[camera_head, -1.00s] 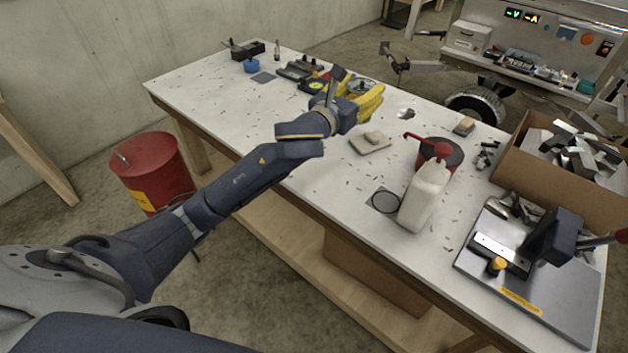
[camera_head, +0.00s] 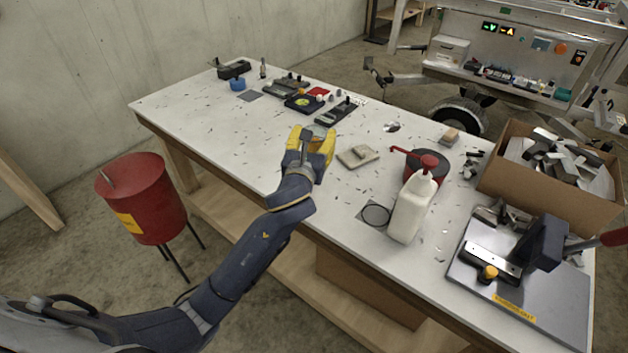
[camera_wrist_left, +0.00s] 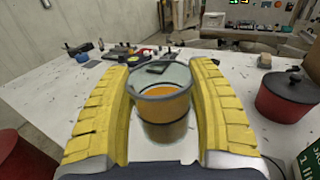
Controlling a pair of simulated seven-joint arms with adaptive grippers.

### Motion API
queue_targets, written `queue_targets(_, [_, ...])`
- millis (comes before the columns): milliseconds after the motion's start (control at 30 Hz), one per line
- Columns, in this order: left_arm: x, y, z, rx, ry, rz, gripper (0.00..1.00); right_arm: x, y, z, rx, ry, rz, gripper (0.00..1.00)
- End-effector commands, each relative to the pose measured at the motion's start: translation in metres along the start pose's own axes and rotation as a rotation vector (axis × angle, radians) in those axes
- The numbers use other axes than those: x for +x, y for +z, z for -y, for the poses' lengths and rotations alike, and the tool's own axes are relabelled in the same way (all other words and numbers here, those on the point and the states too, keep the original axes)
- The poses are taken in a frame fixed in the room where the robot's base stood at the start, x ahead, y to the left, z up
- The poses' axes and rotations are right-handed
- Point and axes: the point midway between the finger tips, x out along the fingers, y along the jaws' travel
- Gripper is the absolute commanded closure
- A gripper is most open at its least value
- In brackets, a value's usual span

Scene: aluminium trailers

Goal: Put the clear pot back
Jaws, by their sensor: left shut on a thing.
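My left gripper (camera_head: 311,142) has yellow ribbed fingers and is over the middle of the table near its front edge. In the left wrist view it is shut on the clear pot (camera_wrist_left: 163,112), a see-through cup with a grey rim and amber contents, upright between the fingers. A black ring on a grey square (camera_head: 376,215) lies on the table right of the gripper. Another grey square (camera_head: 248,96) lies bare at the far left. My right gripper is not in view.
A beige block on a pad (camera_head: 358,156) lies beside the gripper. Dark trays (camera_head: 303,104) are behind.

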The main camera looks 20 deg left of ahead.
Motion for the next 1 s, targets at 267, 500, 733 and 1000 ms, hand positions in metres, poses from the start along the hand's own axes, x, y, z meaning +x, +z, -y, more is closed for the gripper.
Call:
queue_targets(267, [0.0,-0.062,0.0,0.001,0.0,-0.004,0.81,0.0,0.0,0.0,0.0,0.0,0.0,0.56])
queue_targets(500, [0.0,-0.092,0.0,-0.001,0.0,0.001,0.81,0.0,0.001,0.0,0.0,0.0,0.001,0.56])
queue_targets(733, [0.0,-0.103,0.0,-0.001,0.001,0.001,0.81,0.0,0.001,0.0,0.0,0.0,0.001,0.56])
queue_targets(1000, [0.0,-0.135,0.0,-0.001,0.0,-0.001,0.81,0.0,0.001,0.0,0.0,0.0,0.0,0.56])
